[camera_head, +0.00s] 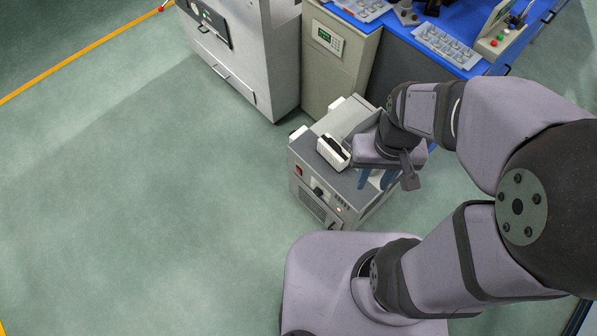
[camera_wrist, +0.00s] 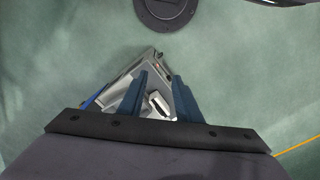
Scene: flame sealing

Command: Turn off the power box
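The power box (camera_head: 353,187) is a grey cabinet on the floor in the middle of the head view. Its front panel has a red rocker switch (camera_head: 298,170), a dark knob (camera_head: 318,192) and a small lit orange-red light (camera_head: 338,210). My gripper (camera_head: 375,182) has blue fingers pointing down over the right side of the box. They are spread apart with nothing between them. In the wrist view, my gripper (camera_wrist: 158,92) shows both fingers apart, with part of the box (camera_wrist: 141,62) beyond them. I cannot tell whether the fingertips touch the box.
A white machine (camera_head: 243,50) and a beige cabinet with a green display (camera_head: 335,65) stand behind the box. A blue workbench (camera_head: 400,22) with trays is at the back right. The green floor to the left is clear, with a yellow line (camera_head: 75,55).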

